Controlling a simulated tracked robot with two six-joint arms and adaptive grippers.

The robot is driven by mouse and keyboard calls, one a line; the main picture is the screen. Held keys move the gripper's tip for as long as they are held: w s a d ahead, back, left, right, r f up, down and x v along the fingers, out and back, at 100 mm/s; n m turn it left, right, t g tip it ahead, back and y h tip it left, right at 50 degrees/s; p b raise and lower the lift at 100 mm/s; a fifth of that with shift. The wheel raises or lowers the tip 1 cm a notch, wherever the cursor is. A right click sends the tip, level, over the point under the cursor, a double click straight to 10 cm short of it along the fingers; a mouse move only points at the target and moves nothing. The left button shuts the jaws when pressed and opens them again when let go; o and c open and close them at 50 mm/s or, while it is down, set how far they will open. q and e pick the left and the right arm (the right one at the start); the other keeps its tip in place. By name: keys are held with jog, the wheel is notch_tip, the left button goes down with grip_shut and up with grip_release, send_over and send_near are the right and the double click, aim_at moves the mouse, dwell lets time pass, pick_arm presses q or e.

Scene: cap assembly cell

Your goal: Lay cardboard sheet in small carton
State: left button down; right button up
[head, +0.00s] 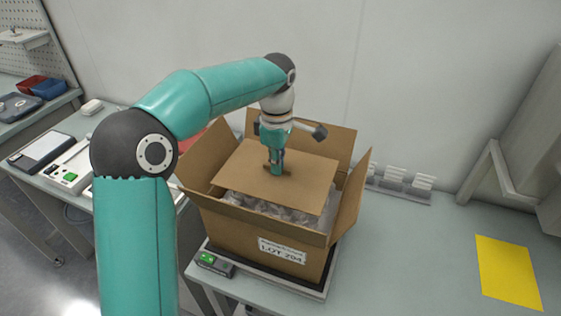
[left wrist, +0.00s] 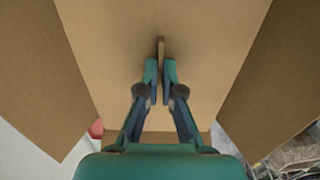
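The cardboard sheet (head: 302,186) is flat and brown, with a small upright tab in its middle. It lies tilted over the mouth of the small carton (head: 235,222), whose flaps stand open. My left gripper (head: 276,168) is above the sheet, its fingers closed on the tab. In the left wrist view the sheet (left wrist: 220,45) fills the middle, and the fingertips pinch the tab (left wrist: 161,48). Clear bagged contents show in the carton below the sheet's front edge. I cannot tell whether the sheet touches them. My right gripper is not in view.
The carton stands on a scale (head: 300,287) with a small green-lit display (head: 211,261). A yellow sheet (head: 508,271) lies on the table at right. White pieces (head: 400,180) stand in a row behind the carton. The table between is clear.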

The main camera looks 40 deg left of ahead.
aim_at(278, 211)
pick_arm(q)
jog(key=shift+f+b, duration=1.9)
jog(key=shift+f, duration=1.15)
jog(key=c, duration=1.2)
grip_release()
jog(key=shift+c, duration=0.2)
jog(key=shift+r, duration=0.1)
